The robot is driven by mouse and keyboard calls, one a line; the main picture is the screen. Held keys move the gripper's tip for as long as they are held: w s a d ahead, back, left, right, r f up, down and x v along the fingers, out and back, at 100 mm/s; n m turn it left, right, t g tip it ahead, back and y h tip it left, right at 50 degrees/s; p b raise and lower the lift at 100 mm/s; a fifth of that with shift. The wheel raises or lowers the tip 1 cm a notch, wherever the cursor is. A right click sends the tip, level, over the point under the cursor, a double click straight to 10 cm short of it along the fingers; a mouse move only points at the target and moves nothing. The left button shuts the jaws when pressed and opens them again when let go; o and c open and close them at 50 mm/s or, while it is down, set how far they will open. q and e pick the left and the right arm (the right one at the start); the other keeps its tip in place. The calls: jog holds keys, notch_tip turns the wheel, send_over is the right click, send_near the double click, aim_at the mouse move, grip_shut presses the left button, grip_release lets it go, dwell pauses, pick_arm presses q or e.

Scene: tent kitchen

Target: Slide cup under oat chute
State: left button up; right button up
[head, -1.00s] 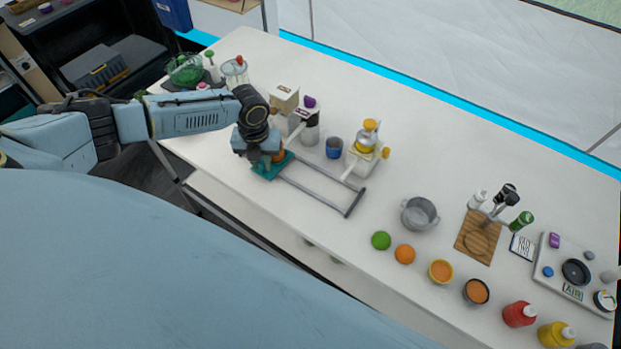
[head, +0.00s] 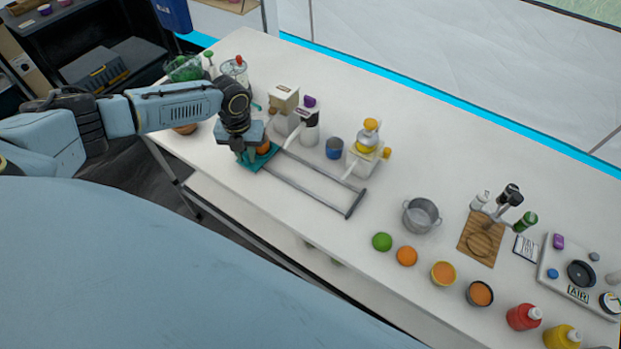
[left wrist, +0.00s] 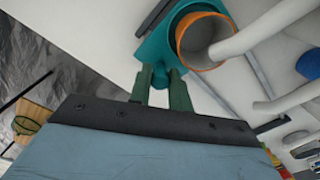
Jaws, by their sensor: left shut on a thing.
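An orange cup (head: 264,146) stands in a teal sliding carriage (head: 254,163) at the left end of a pair of grey rails (head: 318,190). In the left wrist view the cup (left wrist: 207,38) shows its open mouth, with a white chute (left wrist: 262,30) reaching over its rim. My left gripper (left wrist: 161,84) is shut on the knob of the teal carriage (left wrist: 150,55); in the head view my arm hides part of it. Dispensers with a tan box (head: 285,98), a purple cap (head: 309,102) and a yellow top (head: 371,125) stand behind the rails. I cannot tell which holds oats.
A blue cup (head: 334,148) stands between the purple-capped and yellow-topped dispensers. The rails end at a dark crossbar (head: 356,203). A glass jar (head: 235,70) stands behind my arm.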

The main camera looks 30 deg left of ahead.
pick_arm(q)
jog(key=o, duration=0.8)
jog(key=shift+c, duration=0.2)
notch_tip(320, 180, up, 7)
jog(key=p, duration=0.6)
jog(key=shift+r+p, duration=0.1)
jog(key=shift+p, duration=0.3)
